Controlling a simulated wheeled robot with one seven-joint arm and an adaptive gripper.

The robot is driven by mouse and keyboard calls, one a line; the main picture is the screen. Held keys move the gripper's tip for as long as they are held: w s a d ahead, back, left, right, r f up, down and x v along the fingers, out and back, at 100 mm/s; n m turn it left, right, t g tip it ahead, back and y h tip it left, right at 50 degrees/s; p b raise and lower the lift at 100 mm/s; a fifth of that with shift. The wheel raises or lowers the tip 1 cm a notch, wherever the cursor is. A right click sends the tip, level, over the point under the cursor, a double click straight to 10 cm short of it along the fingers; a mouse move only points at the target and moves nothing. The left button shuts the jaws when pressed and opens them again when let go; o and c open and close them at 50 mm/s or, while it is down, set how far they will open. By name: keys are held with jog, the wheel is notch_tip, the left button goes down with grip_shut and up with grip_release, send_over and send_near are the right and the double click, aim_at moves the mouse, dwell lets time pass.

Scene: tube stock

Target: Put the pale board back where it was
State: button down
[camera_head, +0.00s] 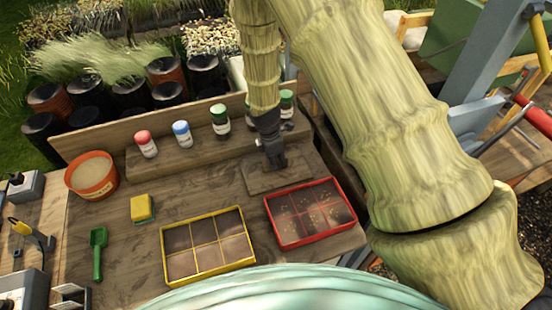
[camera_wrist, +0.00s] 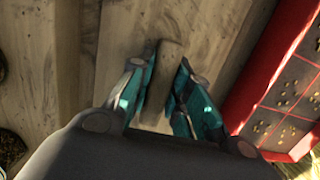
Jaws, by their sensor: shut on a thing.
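The pale board (camera_head: 291,179) is a flat wooden piece at the right of the bench, behind the red tray, in the head view. My gripper (camera_head: 274,160) points down over its back part. In the wrist view, my gripper (camera_wrist: 165,90) is shut on a narrow brown upright strip (camera_wrist: 168,65), which looks like the board's grip. Pale planks lie below it. My fingers hide part of the board, and I cannot tell whether it rests on the bench or is slightly raised.
A red sectioned tray (camera_head: 271,229) is close in front of the board. A yellow-rimmed tray (camera_head: 163,245) lies to its left. Several capped bottles (camera_head: 182,134) line the back shelf. A yellow sponge (camera_head: 142,208), green scoop (camera_head: 98,250) and orange pot (camera_head: 92,177) are further left.

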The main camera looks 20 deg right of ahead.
jog(key=shift+s, duration=0.1)
jog(key=shift+f, duration=0.2)
jog(key=c, duration=1.3)
grip_release()
jog(key=shift+r, duration=0.1)
jog(key=shift+r, duration=0.15)
jog(key=shift+a+r+b, duration=0.3)
jog(key=shift+r+b, duration=0.5)
jog(key=shift+r, duration=1.15)
jog(key=shift+a+r+b, duration=0.3)
jog(key=shift+r+b, duration=0.5)
jog(key=shift+r, duration=1.2)
jog(key=shift+a+r+b, duration=0.3)
jog(key=shift+r+b, duration=0.5)
jog(key=shift+r, duration=1.15)
